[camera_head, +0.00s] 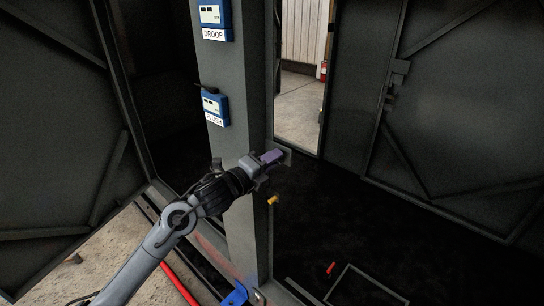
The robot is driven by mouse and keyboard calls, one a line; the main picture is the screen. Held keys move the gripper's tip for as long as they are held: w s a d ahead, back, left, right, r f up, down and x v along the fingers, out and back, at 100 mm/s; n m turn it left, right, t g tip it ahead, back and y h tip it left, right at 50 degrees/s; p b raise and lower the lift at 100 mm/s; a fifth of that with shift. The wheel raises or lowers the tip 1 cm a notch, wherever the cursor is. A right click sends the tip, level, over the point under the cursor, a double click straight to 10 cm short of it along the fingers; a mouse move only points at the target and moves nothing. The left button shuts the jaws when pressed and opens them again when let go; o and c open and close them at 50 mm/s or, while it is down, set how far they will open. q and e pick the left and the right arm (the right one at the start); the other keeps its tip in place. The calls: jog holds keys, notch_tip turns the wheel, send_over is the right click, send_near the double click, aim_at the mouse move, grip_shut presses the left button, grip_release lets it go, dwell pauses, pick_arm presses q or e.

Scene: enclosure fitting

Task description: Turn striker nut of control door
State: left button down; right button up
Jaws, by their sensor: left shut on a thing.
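My left arm comes in from the lower left in the head view. Its gripper (272,160) is at the grey post, near the post's right edge. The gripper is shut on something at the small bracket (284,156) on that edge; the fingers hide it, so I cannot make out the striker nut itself. A dark door (450,95) with diagonal braces stands at the right, and another dark door (55,110) stands at the left. I cannot tell which is the control door. My right gripper is not in view.
The grey post (242,90) carries two blue boxes, the upper labelled DROOP (214,18) and a lower one (215,108). A small yellow-orange part (272,200) sticks out below the gripper. A red object (330,267) lies low near a thin frame (365,288).

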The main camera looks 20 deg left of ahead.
pick_arm(q)
jog(key=shift+d+f+n+p, duration=0.1)
jog(key=shift+n+p, duration=2)
jog(key=shift+n, duration=1.5)
jog(key=shift+f+n+p, duration=0.1)
jog(key=shift+n+p, duration=1.95)
jog(key=shift+n, duration=1.55)
jog(key=c, duration=1.2)
grip_release()
jog(key=shift+s, duration=0.1)
